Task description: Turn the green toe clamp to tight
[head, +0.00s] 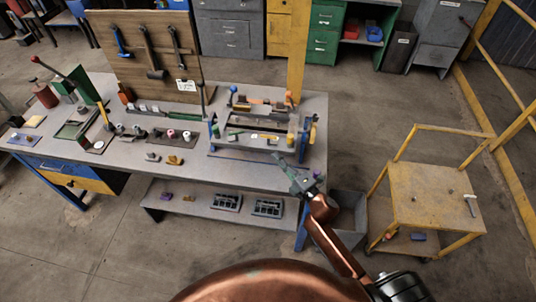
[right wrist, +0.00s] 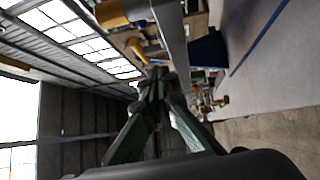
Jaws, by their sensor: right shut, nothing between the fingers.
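The fixture (head: 262,152) stands at the right end of the grey workbench, with blue end posts and small coloured parts on it. A small green piece (head: 233,134) at its front left may be the green toe clamp; it is too small to tell its setting. My right gripper (head: 279,159) is at the fixture's front right edge, to the right of the green piece and apart from it. In the right wrist view its green-grey fingers (right wrist: 155,76) meet at the tips and hold nothing. I cannot pick out the clamp there. My left gripper is not in view.
The workbench (head: 190,180) carries several tools and small parts to the left of the fixture. A tool board (head: 145,50) stands behind. A yellow cart (head: 435,195) and a grey bin (head: 348,215) stand right of the bench. The floor in front is clear.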

